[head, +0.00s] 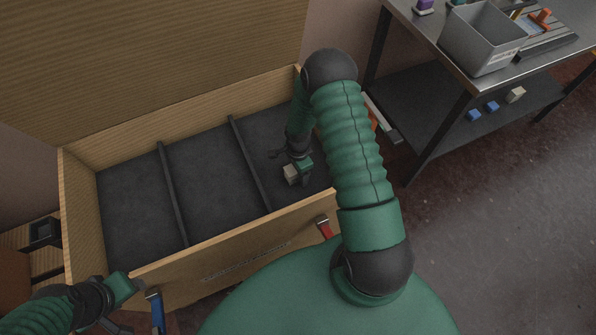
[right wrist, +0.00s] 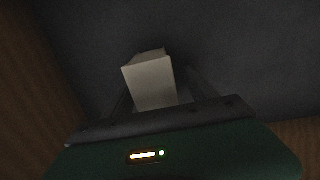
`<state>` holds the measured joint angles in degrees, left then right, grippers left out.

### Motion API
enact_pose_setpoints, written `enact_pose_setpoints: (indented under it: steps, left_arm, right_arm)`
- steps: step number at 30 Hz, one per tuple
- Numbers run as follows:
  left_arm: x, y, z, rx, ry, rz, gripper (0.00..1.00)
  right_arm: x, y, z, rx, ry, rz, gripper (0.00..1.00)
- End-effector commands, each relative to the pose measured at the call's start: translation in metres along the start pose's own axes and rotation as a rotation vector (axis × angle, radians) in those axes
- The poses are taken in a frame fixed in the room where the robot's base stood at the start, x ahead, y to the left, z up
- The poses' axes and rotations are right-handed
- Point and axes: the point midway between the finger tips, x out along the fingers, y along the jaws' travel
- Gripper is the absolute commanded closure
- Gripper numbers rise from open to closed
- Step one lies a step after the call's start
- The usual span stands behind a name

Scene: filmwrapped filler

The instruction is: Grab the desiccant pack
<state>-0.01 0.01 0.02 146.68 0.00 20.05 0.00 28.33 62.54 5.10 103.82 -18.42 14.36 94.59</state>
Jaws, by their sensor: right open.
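The desiccant pack appears to be the small pale, box-like thing (head: 290,174) in the right compartment of the wooden crate (head: 240,237). It also shows pale and blocky in the right wrist view (right wrist: 149,82), in front of my right gripper. My right gripper (head: 296,178) reaches down into that compartment, open, with the pale thing at its fingers. In the right wrist view the fingers (right wrist: 160,100) stand partly behind or beside it, and I cannot tell whether they touch it. My left gripper (head: 118,313) is at the bottom left, outside the crate's front wall; its fingers are unclear.
The crate's dark floor is split by two thin dividers (head: 247,160), and its lid (head: 150,65) stands raised behind. The other compartments look empty. Red (head: 324,227) and blue (head: 155,308) latches sit on the front wall. A metal table (head: 480,85) with a grey bin (head: 482,38) stands right.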

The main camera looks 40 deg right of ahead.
Motion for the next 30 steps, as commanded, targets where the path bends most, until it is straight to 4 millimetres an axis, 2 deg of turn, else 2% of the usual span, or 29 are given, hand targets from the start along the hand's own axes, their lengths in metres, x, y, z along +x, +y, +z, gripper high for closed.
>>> enact_pose_setpoints:
  steps: [2, 16, 25, 28, 30]
  left_arm:
    - [0.000, 0.000, 0.000, 0.000, 0.000, 0.000, 0.51]
    - [0.000, 0.000, 0.000, -0.001, 0.000, 0.000, 0.51]
    - [0.000, 0.000, 0.000, 0.000, 0.000, 0.000, 0.51]
    - [-0.004, 0.000, -0.001, 0.000, 0.000, 0.000, 0.51]
    - [-0.007, 0.000, -0.002, 0.000, 0.000, 0.000, 0.51]
  right_arm:
    - [-0.001, 0.000, 0.001, -0.001, 0.001, -0.001, 0.36]
    - [0.000, 0.000, 0.000, 0.000, 0.000, 0.001, 0.98]
    - [-0.001, 0.000, -0.001, 0.000, 0.001, 0.001, 1.00]
    - [-0.013, -0.001, -0.001, 0.001, 0.002, -0.001, 1.00]
    - [-0.028, -0.001, -0.001, 0.000, 0.002, -0.003, 1.00]
